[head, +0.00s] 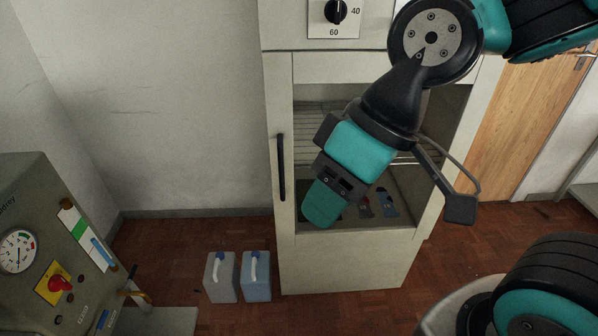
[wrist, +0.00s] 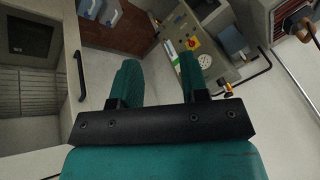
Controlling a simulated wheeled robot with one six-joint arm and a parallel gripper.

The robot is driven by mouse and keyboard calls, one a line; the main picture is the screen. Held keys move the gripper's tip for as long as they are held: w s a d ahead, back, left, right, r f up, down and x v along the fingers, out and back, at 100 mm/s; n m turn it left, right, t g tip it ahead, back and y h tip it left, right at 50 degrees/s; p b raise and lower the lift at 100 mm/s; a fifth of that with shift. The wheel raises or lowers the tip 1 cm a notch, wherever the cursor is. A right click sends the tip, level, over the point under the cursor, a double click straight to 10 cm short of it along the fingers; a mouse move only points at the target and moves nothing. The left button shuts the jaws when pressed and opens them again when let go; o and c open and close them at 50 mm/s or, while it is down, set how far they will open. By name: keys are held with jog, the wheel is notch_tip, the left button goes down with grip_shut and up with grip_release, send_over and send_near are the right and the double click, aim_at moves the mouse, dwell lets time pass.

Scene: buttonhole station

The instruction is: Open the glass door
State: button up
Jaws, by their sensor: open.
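The glass door (head: 306,241) is the front of a tall white cabinet, with a pale frame around a window. It looks shut. Wire shelves and some small items show through the glass. Its black vertical handle (head: 281,167) is on the left side of the frame; the handle also shows left of the fingers in the wrist view (wrist: 79,76). My gripper (head: 323,203) is in front of the window, to the right of the handle and apart from it. In the wrist view my gripper's two teal fingers (wrist: 157,72) are spread with nothing between them.
A knob (head: 336,11) sits above the door. Two jugs (head: 222,277) (head: 257,276) stand on the floor left of the cabinet. A grey machine (head: 30,190) with a gauge is at the far left. Floor between the machine and jugs is partly clear. A wooden door (head: 530,120) is at right.

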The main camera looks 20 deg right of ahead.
jog(key=w+f+t+y+b, duration=0.1)
jog(key=w+f+t+b, duration=0.1)
jog(key=w+f+b, duration=0.3)
jog(key=w+f+t+y+b, duration=0.1)
jog(key=w+f+t+b, duration=0.1)
jog(key=f+b, duration=0.45)
jog(key=m+t+h+b, duration=0.2)
jog(key=m+t+b, duration=0.2)
jog(key=t+b, duration=1.1)
send_near(283, 173)
jog(key=w+g+p, duration=0.1)
jog(key=w+p, duration=0.1)
jog(key=w, duration=0.1)
jog(key=w+a+r+g+p, duration=0.1)
jog(key=w+p, duration=0.1)
jog(key=w, duration=0.1)
jog(key=w+a+r+p, duration=0.1)
jog(key=w+p, duration=0.1)
jog(key=w, duration=0.1)
jog(key=shift+w+a+r+g, duration=0.1)
jog(key=shift+w+r+g, duration=0.15)
jog(key=shift+g, duration=0.15)
jog(key=shift+w+a+f, duration=0.1)
jog(key=shift+w, duration=0.25)
jog(key=shift+c, duration=0.5)
